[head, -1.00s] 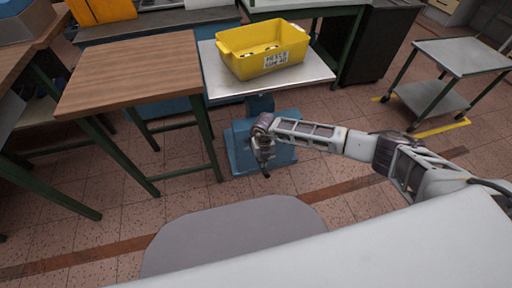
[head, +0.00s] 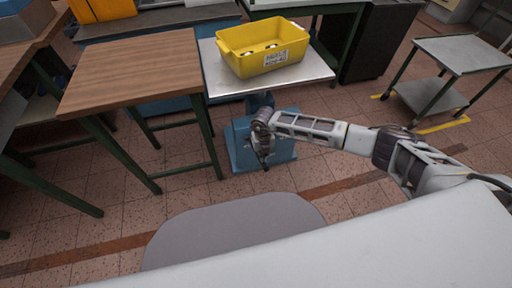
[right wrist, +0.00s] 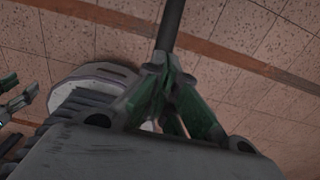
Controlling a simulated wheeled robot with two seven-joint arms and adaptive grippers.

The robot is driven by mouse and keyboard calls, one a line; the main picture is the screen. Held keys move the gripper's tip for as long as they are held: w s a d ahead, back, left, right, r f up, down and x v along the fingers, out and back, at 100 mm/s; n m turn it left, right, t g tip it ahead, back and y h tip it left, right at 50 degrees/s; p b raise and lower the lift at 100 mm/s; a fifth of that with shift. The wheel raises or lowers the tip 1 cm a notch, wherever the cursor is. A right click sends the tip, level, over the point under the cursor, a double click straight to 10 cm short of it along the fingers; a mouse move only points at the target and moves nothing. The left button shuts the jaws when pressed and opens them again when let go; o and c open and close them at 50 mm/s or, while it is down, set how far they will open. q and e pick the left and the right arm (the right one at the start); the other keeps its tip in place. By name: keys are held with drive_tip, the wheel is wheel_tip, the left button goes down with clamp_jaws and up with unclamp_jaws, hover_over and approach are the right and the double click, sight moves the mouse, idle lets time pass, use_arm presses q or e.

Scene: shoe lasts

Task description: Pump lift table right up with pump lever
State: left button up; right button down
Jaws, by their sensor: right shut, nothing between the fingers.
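The lift table has a grey metal top (head: 305,82) and a blue base (head: 240,152) on the floor. A yellow bin (head: 268,62) stands on its top. My right gripper (head: 265,164) points down in front of the blue base. In the right wrist view its green-grey fingers (right wrist: 174,75) are together with nothing held between them. A dark rod (right wrist: 171,25), probably the pump lever, extends from behind the fingertips; contact is unclear. The lever is not distinct in the head view. Part of what looks like my left gripper (right wrist: 17,103) shows at the wrist view's left edge.
A wooden-topped table (head: 135,75) with green legs stands close left of the lift table. A grey two-shelf cart (head: 462,57) stands at the right. A dark cabinet (head: 380,45) is behind. Tiled floor (head: 330,170) is clear around my right forearm.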

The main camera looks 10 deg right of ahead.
drive_tip(key=shift+s+f+b, duration=0.2)
drive_tip(key=shift+f+b, duration=0.65)
drive_tip(key=shift+f, duration=0.55)
drive_tip(key=shift+d+f+b, duration=0.1)
drive_tip(key=shift+f+b, duration=0.7)
drive_tip(key=shift+f, duration=0.45)
